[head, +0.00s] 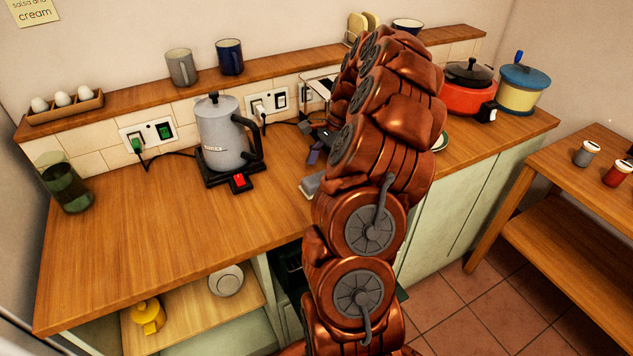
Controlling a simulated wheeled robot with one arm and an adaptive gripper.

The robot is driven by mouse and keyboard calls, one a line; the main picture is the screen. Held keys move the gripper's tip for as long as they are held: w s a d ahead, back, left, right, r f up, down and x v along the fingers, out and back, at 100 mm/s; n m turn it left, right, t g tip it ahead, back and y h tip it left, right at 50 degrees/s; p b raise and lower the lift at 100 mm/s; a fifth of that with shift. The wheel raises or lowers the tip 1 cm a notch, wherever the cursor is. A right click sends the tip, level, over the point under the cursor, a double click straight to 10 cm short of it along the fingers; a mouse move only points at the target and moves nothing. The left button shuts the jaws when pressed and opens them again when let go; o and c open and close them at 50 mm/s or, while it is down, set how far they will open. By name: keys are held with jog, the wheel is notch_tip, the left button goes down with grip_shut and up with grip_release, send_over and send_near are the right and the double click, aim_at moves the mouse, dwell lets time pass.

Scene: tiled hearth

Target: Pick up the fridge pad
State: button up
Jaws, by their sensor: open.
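A yellow paper sheet (34,12) with the words "salsa and cream" is on the wall at the top left, cut off by the picture edge. It is the only pad-like thing with writing that I see; I cannot tell if it is the fridge pad. A small flat grey object (311,185) lies on the counter beside my arm, partly hidden; I cannot tell what it is. My gripper (317,150) is mostly hidden behind my arm, above the counter and near that grey object. It is open, and I see nothing held in it.
A grey kettle (222,135) stands on its base left of my arm. A green glass (65,187) stands at the counter's left end. A red pot (467,92) and a cream pot (520,92) are at the right. The counter's left front (130,240) is clear.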

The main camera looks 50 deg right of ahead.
aim_at(317, 177)
jog(key=shift+p+x, duration=0.7)
jog(key=shift+x, duration=1.25)
jog(key=shift+d, duration=0.15)
jog(key=shift+c, duration=0.4)
jog(key=c, duration=1.2)
